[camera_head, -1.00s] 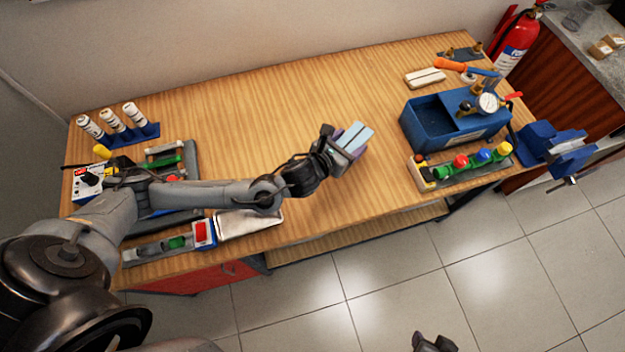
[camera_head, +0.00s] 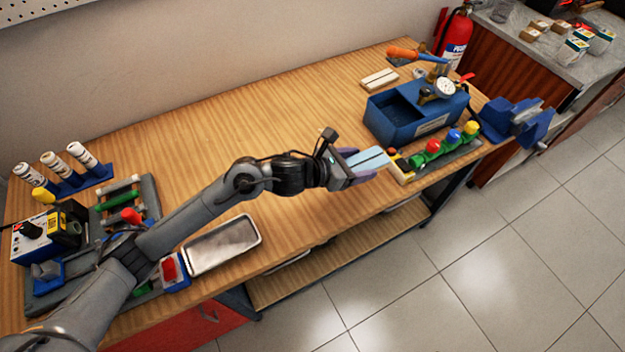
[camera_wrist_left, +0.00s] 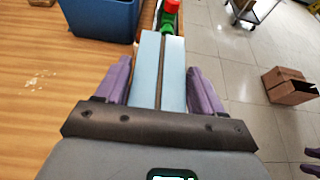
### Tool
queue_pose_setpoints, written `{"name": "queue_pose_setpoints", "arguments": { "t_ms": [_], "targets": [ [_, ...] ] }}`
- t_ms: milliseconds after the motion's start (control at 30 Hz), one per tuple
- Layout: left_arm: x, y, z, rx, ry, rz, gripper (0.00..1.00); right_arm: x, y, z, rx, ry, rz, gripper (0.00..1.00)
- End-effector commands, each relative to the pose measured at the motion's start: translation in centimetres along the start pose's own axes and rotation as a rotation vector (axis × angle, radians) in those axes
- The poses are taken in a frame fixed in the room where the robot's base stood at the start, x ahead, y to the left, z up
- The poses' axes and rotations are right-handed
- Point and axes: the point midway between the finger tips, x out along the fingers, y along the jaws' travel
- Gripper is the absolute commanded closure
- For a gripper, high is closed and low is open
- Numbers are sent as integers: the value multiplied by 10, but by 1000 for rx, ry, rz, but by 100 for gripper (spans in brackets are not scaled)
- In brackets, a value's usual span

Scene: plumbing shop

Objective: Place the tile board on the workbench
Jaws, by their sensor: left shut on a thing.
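The tile board (camera_head: 368,160) is a light blue slab with a dark line along its middle. My left gripper (camera_head: 359,166) is shut on it and holds it over the front right part of the workbench (camera_head: 250,112). In the left wrist view the board (camera_wrist_left: 150,75) sticks out between the purple fingers, above the bench's front edge. I cannot tell its exact height. Two purple fingertips at the right edge of the left wrist view look like my right gripper (camera_wrist_left: 312,161), mostly cut off. The head view does not show it.
A rack of colored valves (camera_head: 436,152) stands just right of the board, with a blue toolbox (camera_head: 405,118) behind it. A cream two-strip block (camera_head: 379,79) lies at the back. A metal tray (camera_head: 222,245) is at front left. The bench's middle is clear.

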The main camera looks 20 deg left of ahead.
Motion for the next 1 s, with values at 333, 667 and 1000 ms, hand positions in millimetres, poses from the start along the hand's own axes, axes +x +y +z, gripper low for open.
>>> {"name": "queue_pose_setpoints", "arguments": {
  "t_ms": [333,667,1000],
  "targets": [
    [-35,43,-59,-2,3,2,70,-1,2,2,-9,-3,7,57],
    [-51,62,-85,0,-1,1,70,-1,2,1,-8,-3,6,57],
    [-38,63,-116,-2,-1,1,70,2,0,2,-1,-1,1,57]
  ]
}}
